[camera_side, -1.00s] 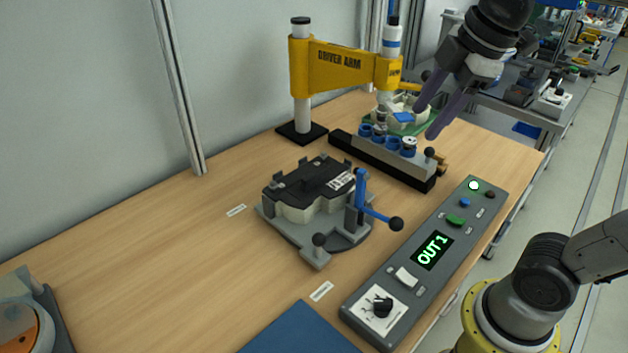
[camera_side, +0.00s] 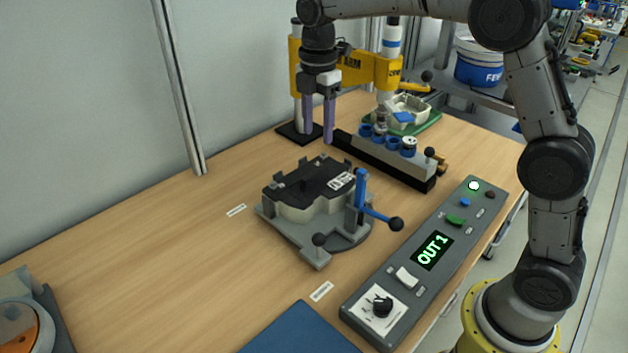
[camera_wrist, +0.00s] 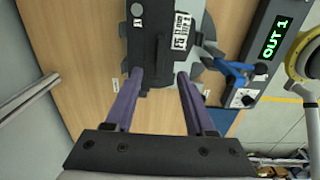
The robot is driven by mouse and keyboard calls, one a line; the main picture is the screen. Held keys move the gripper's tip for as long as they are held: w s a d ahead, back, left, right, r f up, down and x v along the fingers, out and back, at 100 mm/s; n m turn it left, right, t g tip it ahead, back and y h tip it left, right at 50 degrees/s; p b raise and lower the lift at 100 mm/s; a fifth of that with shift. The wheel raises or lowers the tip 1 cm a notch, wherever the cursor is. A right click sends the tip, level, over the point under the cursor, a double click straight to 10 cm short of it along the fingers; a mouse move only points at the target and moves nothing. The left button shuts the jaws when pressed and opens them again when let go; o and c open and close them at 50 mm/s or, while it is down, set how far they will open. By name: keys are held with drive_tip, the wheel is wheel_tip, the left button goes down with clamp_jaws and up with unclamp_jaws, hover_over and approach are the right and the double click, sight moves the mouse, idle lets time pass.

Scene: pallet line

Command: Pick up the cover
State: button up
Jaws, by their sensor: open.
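The cover (camera_side: 312,182) appears to be the black top piece with a white printed label, lying on a pale housing (camera_side: 292,212) in a grey fixture (camera_side: 300,240). In the wrist view the black cover (camera_wrist: 155,45) lies beyond the fingertips, its label upright at its right side. My gripper (camera_side: 318,137) is open and empty, fingers pointing down, above and apart from the cover. Its two purple fingers also show in the wrist view (camera_wrist: 160,77). The housing is partly hidden under the cover.
A blue-handled clamp (camera_side: 372,209) stands at the fixture's right side. A black rack (camera_side: 385,160) with blue cups and the yellow driver arm (camera_side: 365,68) stand behind. A control box (camera_side: 432,250) reading OUT 1 lies at the right. The table left of the fixture is clear.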

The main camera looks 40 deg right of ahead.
hover_over(316, 171)
drive_tip(key=f, duration=0.6)
drive_tip(key=shift+d, duration=0.2)
drive_tip(key=shift+s+a+f, duration=0.1)
drive_tip(key=shift+f, duration=1.3)
drive_tip(key=shift+a+f, duration=0.1)
drive_tip(key=shift+f, duration=1.25)
drive_tip(key=shift+c, duration=0.2)
clamp_jaws()
drive_tip(key=shift+r, duration=0.1)
